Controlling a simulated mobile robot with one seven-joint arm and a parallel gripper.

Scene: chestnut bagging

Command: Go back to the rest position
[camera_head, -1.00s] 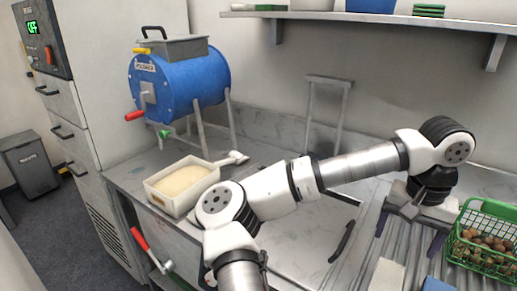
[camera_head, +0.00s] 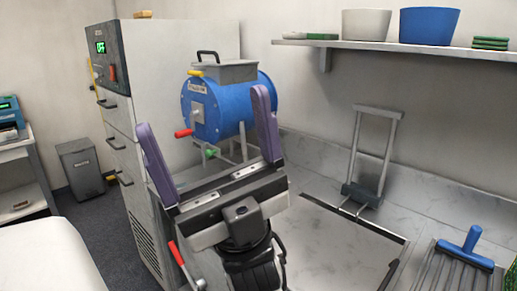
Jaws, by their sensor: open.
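My gripper (camera_head: 208,134) is raised in the middle of the head view. Its two purple fingers point up and stand wide apart, with nothing between them. It appears in front of the tall white cabinet and the blue drum machine (camera_head: 222,105), and it hides part of the counter. My wrist below it is dark.
A grey bin (camera_head: 80,165) stands on the floor at left. A shelf (camera_head: 400,48) holds a white pot (camera_head: 366,24) and a blue pot (camera_head: 428,25). A blue-handled tool (camera_head: 465,248) lies on the slatted rack at right. A metal frame (camera_head: 372,150) stands on the counter.

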